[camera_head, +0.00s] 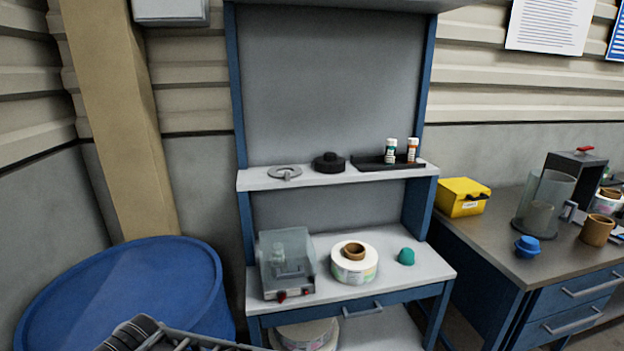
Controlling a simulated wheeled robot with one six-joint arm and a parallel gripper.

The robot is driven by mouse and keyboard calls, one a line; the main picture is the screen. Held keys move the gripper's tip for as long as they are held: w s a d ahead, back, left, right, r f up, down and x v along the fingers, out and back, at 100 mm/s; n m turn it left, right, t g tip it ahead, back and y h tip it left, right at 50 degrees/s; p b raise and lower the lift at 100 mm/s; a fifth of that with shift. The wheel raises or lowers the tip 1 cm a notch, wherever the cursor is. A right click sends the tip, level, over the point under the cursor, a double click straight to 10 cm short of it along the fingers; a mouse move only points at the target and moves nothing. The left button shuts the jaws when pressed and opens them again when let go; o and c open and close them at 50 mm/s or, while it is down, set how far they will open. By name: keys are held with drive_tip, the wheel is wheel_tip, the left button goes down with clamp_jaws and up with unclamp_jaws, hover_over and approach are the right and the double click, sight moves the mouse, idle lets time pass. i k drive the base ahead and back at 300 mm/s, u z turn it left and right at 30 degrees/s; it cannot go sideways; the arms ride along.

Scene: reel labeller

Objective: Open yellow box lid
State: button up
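A yellow box (462,198) sits at the left back of the brown-topped bench on the right. Its lid (465,187) looks closed. A dark handle or latch (478,196) and a small white label show on its front. Part of my arm shows at the bottom left edge, well away from the box. My gripper's fingertips cannot be made out.
The middle workstation (420,275) carries a clear-covered device (287,262) and a label reel (368,271). A blue drum (130,285) stands at left.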

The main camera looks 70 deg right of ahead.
sight(464, 188)
drive_tip(key=z, duration=4.1)
drive_tip(key=i, duration=2.1)
drive_tip(key=u, duration=0.8)
